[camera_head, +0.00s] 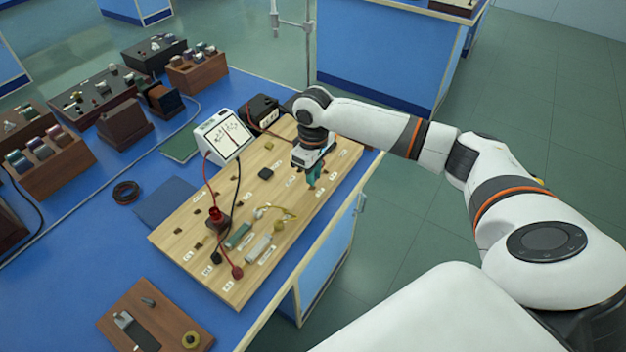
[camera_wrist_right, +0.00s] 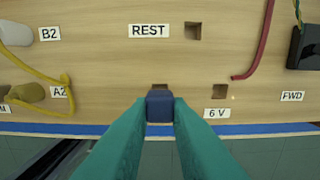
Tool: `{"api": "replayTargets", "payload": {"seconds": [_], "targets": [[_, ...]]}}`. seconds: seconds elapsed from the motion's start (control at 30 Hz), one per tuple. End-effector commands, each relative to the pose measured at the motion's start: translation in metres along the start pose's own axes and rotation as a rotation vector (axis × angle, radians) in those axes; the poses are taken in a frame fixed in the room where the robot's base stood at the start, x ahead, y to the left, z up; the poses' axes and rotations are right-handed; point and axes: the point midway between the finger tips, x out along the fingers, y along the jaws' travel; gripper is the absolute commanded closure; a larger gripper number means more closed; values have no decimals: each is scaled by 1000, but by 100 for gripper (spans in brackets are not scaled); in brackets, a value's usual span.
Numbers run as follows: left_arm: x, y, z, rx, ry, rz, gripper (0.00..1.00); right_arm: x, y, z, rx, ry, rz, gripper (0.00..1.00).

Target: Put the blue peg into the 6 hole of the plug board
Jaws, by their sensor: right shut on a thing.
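The wooden plug board (camera_head: 178,236) lies on the blue bench. My right gripper (camera_head: 312,182) is over its far right part, with teal fingers pointing down. In the right wrist view the fingers (camera_wrist_right: 160,112) are shut on the dark blue peg (camera_wrist_right: 160,104). The peg appears just in front of a square hole (camera_wrist_right: 160,87), partly covering it; whether it touches the board cannot be told. The hole by the 6 V label (camera_wrist_right: 217,113) is the empty square one (camera_wrist_right: 219,91), to the right of the peg. My left gripper is out of view.
A red lead (camera_wrist_right: 257,45) lies right of the 6 V hole, and yellow wire (camera_wrist_right: 66,90) lies left.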

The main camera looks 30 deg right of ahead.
Motion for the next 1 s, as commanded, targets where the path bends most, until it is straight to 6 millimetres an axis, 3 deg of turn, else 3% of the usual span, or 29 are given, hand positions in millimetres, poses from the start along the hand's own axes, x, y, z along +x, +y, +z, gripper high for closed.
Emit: {"api": "replayTargets", "payload": {"seconds": [0.2,0.4,1.0], "targets": [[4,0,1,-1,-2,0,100,-45,0,1,-1,-4,0,100],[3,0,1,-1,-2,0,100,-70,0,0,0,-1,1,100],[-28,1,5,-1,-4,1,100,-92,0,0,0,0,2,100]]}}
